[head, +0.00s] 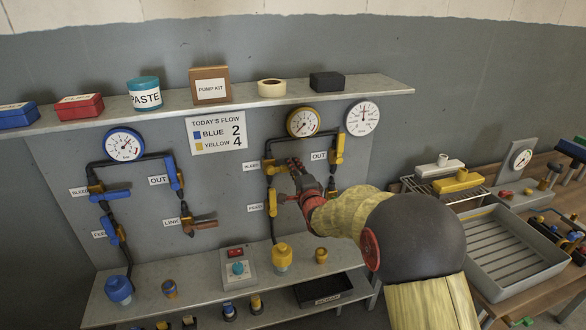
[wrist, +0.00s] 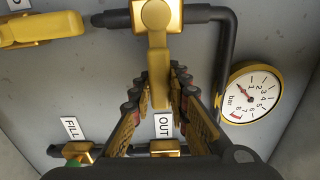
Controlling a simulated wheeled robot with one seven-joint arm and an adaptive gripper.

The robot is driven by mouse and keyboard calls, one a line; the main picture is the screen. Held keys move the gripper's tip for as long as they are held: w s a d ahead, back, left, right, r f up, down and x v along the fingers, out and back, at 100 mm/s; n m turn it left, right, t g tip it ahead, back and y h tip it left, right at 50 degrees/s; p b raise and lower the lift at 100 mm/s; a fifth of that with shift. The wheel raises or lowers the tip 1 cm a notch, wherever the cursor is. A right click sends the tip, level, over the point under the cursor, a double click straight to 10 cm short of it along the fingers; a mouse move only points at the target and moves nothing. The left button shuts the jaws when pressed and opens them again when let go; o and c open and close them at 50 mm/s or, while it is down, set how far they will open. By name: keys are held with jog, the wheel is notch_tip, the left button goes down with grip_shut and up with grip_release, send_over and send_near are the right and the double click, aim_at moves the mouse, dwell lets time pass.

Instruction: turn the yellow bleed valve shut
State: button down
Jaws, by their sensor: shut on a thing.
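The yellow bleed valve (head: 270,168) sits on the left upright black pipe of the yellow circuit, beside its BLEED label. In the wrist view its body (wrist: 157,14) is at the top centre. Its yellow lever (wrist: 158,75) stands out across the pipe, pointing toward the OUT side. My gripper (head: 291,164) reaches it from the right front. In the wrist view my gripper (wrist: 160,90) has a finger on each side of the lever and is shut on it. In the head view the fingers partly hide the lever.
The yellow OUT valve (head: 338,148) and feed valve (head: 272,203) are close by. The yellow-rimmed gauge (head: 303,122) is above, also in the wrist view (wrist: 254,92). The blue circuit's bleed valve (head: 108,194) is at left. A shelf (head: 220,102) overhangs the panel.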

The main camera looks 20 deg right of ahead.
jog(key=shift+f, duration=0.15)
jog(key=c, duration=1.8)
grip_release()
jog(key=shift+o, duration=0.6)
jog(key=s, duration=1.2)
